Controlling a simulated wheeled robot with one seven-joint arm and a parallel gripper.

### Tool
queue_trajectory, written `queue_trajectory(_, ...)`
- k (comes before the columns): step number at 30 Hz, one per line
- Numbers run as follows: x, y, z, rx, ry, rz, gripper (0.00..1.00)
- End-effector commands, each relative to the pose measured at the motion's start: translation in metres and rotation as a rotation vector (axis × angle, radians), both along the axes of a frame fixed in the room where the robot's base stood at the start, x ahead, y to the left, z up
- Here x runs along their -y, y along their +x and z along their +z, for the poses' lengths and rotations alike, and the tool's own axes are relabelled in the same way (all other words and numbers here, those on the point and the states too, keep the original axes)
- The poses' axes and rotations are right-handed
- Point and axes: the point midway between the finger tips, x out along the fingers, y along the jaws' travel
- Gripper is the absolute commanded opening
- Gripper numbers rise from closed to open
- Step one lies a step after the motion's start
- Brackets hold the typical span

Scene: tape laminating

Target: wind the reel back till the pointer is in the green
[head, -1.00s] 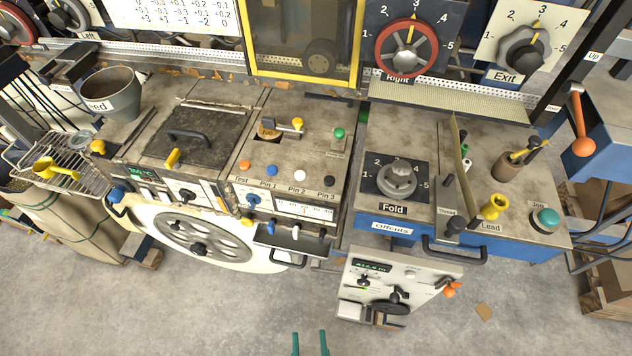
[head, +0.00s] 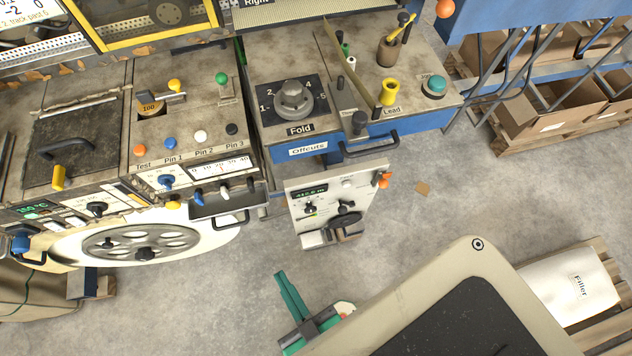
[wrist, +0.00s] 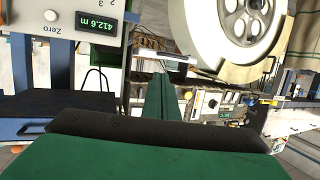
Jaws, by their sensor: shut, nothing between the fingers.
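The white reel (head: 150,243) with a grey spoked hub and dark knobs stands under the machine front at the lower left; in the wrist view it also shows (wrist: 238,28) at the top. A white scale (head: 222,166) with small numbers sits on the machine front above the reel. Its pointer and any green band are too small to make out. My gripper (head: 284,283) is right of the reel, apart from it, over open floor. Its green fingers point away in the wrist view (wrist: 159,85), shut and empty.
A small white cabinet (head: 330,208) with a black handwheel and a 412.6 m counter (wrist: 96,22) stands right of the reel. A blue-fronted bench (head: 410,120) is above it. Clear floor (head: 225,300) lies between reel and gripper. A Filler bag (head: 570,285) lies at right.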

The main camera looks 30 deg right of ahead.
Motion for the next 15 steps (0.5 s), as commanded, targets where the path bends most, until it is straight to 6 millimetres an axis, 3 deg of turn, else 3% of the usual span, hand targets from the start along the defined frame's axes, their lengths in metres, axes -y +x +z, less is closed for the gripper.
queue_trajectory(5,0.015,0.016,-0.056,-0.099,-0.024,-0.043,0.00)
queue_trajectory(9,0.036,0.034,-0.120,-0.231,-0.045,-0.096,0.00)
queue_trajectory(15,0.071,0.057,-0.202,-0.423,-0.055,-0.174,0.00)
